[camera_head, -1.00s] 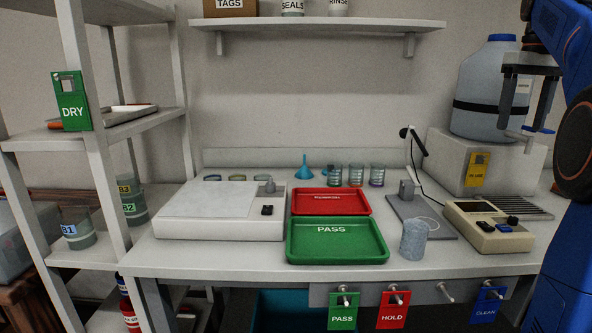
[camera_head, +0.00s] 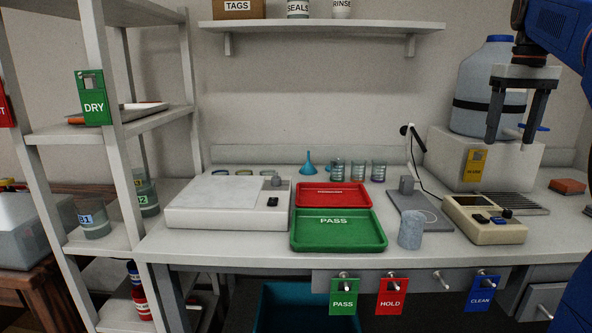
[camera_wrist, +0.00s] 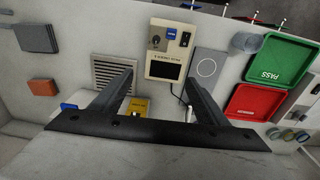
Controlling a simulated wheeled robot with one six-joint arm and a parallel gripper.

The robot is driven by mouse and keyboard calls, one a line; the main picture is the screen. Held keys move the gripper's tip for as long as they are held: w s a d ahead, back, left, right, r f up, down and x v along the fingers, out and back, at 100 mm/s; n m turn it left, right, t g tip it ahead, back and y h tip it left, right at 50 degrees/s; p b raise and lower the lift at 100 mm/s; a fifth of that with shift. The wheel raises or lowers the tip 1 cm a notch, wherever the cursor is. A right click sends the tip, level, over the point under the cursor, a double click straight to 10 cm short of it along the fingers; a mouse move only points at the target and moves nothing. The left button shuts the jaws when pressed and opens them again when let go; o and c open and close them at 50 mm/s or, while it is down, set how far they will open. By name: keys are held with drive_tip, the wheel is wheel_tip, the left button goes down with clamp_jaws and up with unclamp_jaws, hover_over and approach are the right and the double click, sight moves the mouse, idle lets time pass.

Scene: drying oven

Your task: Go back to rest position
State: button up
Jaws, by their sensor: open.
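My gripper (camera_head: 512,140) is in the upper right of the head view, in front of the large water jug (camera_head: 482,80) on its pale stand. Its two dark fingers point down, apart, with nothing between them. In the wrist view my gripper (camera_wrist: 160,78) is open and empty above the bench. The beige meter (camera_wrist: 170,52) and the drain grille (camera_wrist: 113,72) lie beyond the fingers in that view. No object is held.
The bench holds a green PASS tray (camera_head: 338,245), a red tray (camera_head: 333,188), a white flat instrument (camera_head: 218,205), a grey cylinder (camera_head: 411,229) and several glass beakers (camera_head: 358,171). A shelf rack (camera_head: 114,165) stands at left. Tags hang along the front edge.

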drive_tip(key=s+a+f+t, duration=0.2)
drive_tip(key=s+a+f, duration=0.9)
drive_tip(key=a+f, duration=0.35)
drive_tip(key=s+a+f+t, duration=0.1)
drive_tip(key=s+a+f, duration=0.3)
drive_tip(key=f, duration=0.6)
drive_tip(key=s+a+f+t, duration=0.1)
drive_tip(key=s+a+f, duration=0.2)
drive_tip(key=s+f, duration=0.5)
drive_tip(key=shift+s+a+f+n, duration=0.3)
drive_tip(key=shift+s+a+f, duration=0.1)
drive_tip(key=shift+f, duration=0.45)
